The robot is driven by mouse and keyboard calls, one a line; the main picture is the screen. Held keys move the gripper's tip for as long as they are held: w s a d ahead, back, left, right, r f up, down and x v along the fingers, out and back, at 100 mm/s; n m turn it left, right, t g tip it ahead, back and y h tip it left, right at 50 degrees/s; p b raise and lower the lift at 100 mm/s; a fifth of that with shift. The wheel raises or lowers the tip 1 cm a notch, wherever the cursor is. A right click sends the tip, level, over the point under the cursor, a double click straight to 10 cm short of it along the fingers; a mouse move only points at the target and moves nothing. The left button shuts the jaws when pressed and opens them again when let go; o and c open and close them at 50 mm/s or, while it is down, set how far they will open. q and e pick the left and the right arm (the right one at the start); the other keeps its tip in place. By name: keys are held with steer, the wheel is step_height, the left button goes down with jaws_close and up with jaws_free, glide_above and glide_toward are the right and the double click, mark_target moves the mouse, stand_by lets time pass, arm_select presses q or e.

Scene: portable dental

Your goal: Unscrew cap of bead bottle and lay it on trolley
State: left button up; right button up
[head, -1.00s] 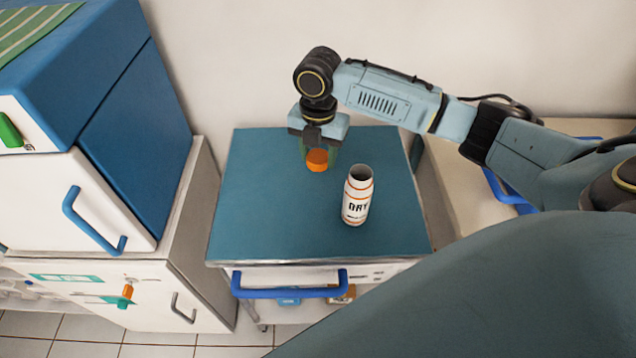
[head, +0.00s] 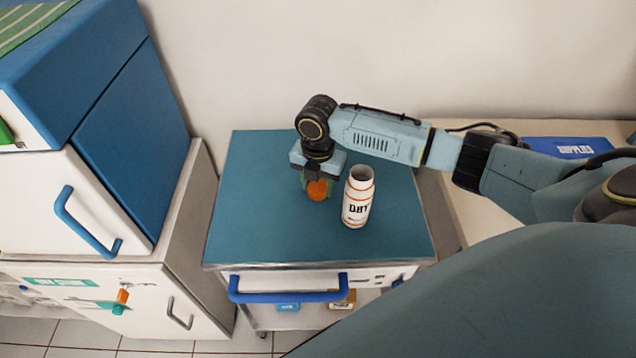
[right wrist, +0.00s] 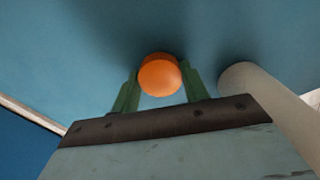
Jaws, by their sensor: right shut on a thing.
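The white bead bottle (head: 357,200) stands upright and uncapped on the teal trolley top (head: 260,220), its dark mouth showing. It has orange bands and dark lettering. My right gripper (head: 317,186) is shut on the orange cap (head: 318,190), just left of the bottle. In the right wrist view the cap (right wrist: 160,75) sits between the green fingertips (right wrist: 160,88), and the bottle (right wrist: 250,85) shows at the right, apart from the cap. The cap is close to the trolley top; I cannot tell whether it touches. My left gripper is not in view.
A white and blue cabinet (head: 70,190) stands left of the trolley. The trolley's blue handle (head: 288,296) runs along its front edge. A counter with a blue supplies box (head: 570,148) is at the right. The trolley's left and front areas are clear.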

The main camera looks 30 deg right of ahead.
steer(key=shift+f, duration=0.15)
steer(key=o, duration=1.1)
